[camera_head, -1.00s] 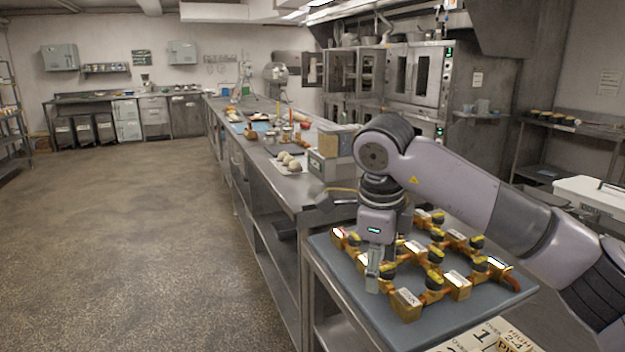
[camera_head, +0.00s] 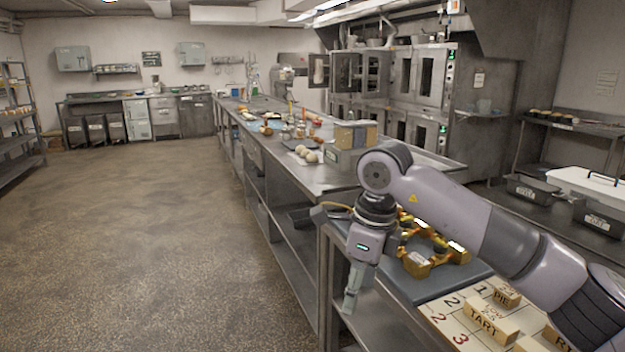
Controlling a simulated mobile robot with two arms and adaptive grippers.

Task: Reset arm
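My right gripper (camera_head: 351,298) hangs at the end of the arm that comes in from the right. Its fingers point down, just off the left edge of the near counter, over the aisle side. I see no object in it; its fingers look close together, but the spacing is too small to tell. My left gripper is out of view.
A numbered board (camera_head: 446,325) with wooden blocks, one marked TART (camera_head: 487,322), lies at the front right. A long steel counter (camera_head: 335,178) with dough balls (camera_head: 306,153) and a box (camera_head: 356,135) runs back. The floor (camera_head: 150,240) at left is clear.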

